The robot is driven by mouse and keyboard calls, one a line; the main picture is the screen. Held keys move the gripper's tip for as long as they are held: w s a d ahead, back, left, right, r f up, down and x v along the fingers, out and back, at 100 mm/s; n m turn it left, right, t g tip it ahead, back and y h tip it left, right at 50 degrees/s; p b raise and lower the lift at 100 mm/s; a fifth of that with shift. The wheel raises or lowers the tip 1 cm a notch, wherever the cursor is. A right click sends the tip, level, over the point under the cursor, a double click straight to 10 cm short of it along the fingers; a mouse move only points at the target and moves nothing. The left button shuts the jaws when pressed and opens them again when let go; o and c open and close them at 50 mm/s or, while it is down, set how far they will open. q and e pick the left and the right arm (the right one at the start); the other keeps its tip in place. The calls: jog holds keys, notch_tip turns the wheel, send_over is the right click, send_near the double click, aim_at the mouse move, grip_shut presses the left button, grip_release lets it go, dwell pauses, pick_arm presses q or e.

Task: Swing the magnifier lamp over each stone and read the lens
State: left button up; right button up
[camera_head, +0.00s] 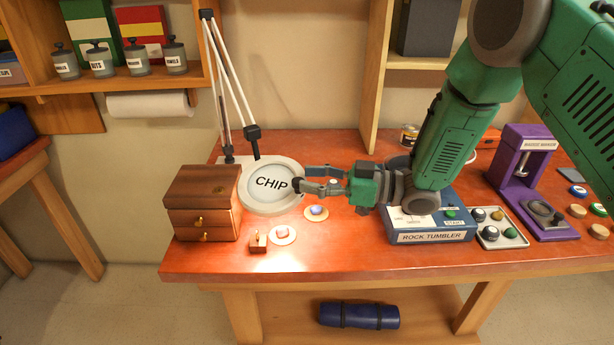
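The magnifier lamp's round white head (249,204) hangs over the left-middle of the bench, and its lens (270,183) reads "CHIP". A dark knob (297,184) sits on the head's right rim. My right gripper (302,178) reaches in from the right with its fingertips at this knob; the fingers look apart, but I cannot tell whether they grip it. A pinkish stone (283,231) rests on a pale round disc in front of the lamp head. A bluish stone (316,210) rests on another disc below my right gripper. My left gripper is out of view.
A wooden drawer box (203,223) stands left of the lamp, with a small wooden block (258,243) near the front edge. The rock tumbler (432,237), a stone tray (498,240) and a purple press (521,180) stand to the right.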

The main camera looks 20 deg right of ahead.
jog(key=p+v, duration=0.2)
jog(key=v, duration=1.2)
jog(key=shift+s, duration=0.4)
jog(key=shift+p, duration=0.4)
dwell(0.3)
jog(key=v, duration=1.2)
